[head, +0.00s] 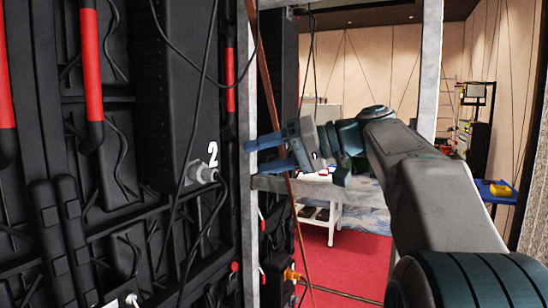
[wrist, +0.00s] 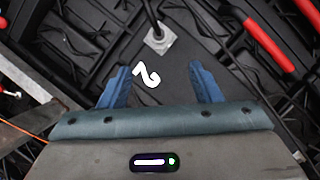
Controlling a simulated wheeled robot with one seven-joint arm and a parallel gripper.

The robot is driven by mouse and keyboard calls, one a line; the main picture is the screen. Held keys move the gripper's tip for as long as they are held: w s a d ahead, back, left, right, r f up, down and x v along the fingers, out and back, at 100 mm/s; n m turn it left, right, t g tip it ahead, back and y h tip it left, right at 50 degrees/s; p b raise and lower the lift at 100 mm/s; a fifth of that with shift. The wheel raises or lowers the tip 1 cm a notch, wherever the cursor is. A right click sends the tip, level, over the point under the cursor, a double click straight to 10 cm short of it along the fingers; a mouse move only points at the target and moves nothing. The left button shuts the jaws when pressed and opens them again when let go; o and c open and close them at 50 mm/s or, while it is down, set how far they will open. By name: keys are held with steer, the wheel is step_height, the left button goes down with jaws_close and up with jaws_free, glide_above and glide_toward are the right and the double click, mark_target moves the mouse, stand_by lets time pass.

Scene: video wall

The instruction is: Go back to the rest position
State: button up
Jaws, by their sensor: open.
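My gripper (head: 262,153) is open and empty in the head view. Its blue fingers point left toward the black panel wall and stand apart. In the wrist view my gripper (wrist: 161,88) shows two blue fingers spread wide, with nothing between them but the black panel behind. A grey connector (head: 203,172) with a cable sits on the panel below a white number 2, left of my fingertips in the head view. The connector also shows in the wrist view (wrist: 159,38), beyond the fingers and apart from them.
The black panel wall (head: 110,190) with red handles (head: 88,60) and loose cables fills the left. A grey metal upright (head: 250,215) stands close to my fingers. Behind are a white table (head: 318,222), red carpet (head: 345,265) and a blue table (head: 494,191) at right.

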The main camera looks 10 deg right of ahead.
steer(key=shift+v, duration=0.85)
steer(key=s+a+f+m+g+h, duration=0.1)
steer(key=s+f+m+h, duration=0.15)
steer(key=f, duration=0.65)
steer(key=s+a+f+m+h, duration=0.2)
steer(key=s+f+h, duration=0.2)
steer(key=f, duration=0.5)
steer(key=s+d+f+h, duration=0.2)
steer(key=s+f+h, duration=0.1)
steer(key=s+f, duration=0.4)
steer(key=s+d+f+g+h+p, duration=0.1)
steer(key=s+d+f+h, duration=0.2)
steer(key=s+f, duration=0.4)
step_height(320, 180, down, 6)
steer(key=shift+d+r+g+h, duration=0.25)
steer(key=shift+d+g+h, duration=0.05)
steer(key=shift+h, duration=0.45)
steer(key=shift+s, duration=0.1)
steer(key=c, duration=0.4)
steer(key=shift+a, duration=0.1)
steer(key=shift+c, duration=0.4)
